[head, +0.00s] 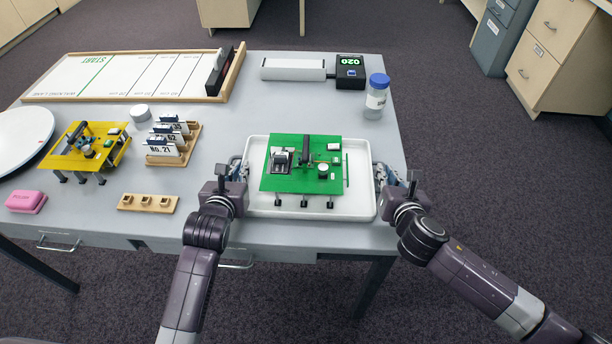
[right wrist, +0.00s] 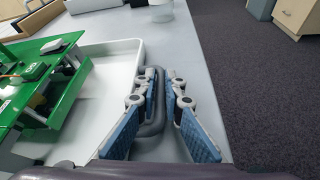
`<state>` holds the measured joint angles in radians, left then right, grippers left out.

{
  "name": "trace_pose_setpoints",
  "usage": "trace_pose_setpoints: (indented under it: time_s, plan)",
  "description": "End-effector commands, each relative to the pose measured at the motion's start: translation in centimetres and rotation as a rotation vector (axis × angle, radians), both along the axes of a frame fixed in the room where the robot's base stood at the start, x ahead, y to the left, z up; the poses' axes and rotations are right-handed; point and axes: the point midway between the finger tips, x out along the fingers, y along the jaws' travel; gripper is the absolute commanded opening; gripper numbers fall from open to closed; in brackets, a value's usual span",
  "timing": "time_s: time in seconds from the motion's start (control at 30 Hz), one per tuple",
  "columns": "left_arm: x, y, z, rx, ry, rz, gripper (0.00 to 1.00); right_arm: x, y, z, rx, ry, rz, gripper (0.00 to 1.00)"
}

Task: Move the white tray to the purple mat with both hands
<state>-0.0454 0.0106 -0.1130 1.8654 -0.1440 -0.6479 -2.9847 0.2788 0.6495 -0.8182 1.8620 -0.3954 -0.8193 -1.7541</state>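The white tray (head: 362,190) lies flat on the grey table near its front right corner, carrying a green board on short legs (head: 270,183). The tray's rim also shows in the right wrist view (right wrist: 118,48). My left gripper (head: 238,170) is at the tray's left side; its fingers are too small to tell whether they hold anything. My right gripper (head: 384,174) is at the right side. In the right wrist view its blue-padded fingers (right wrist: 161,80) close around the tray's grey handle (right wrist: 152,128). No purple mat is in view.
Left of the tray stand a card rack (head: 188,150), a wooden block with holes (head: 147,203), a yellow board (head: 72,160) and a pink block (head: 26,201). Behind are a blue-capped jar (head: 376,100) and a black display box (head: 349,72).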

Motion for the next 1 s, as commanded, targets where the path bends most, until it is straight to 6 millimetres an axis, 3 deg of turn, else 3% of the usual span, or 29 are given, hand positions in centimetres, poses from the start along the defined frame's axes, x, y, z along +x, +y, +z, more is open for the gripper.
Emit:
trace_pose_setpoints:
  time_s: [0.57, 1.0]
  plan:
    - [0.0, 0.0, 0.5, 0.000, -0.004, 0.000, 0.00, 0.0, 0.0, 0.5, 0.000, -0.003, 0.000, 0.00]
    - [0.1, 0.0, 4.1, 0.000, -0.005, 0.000, 0.00, 0.1, 0.0, 4.0, 0.000, -0.003, 0.000, 0.00]
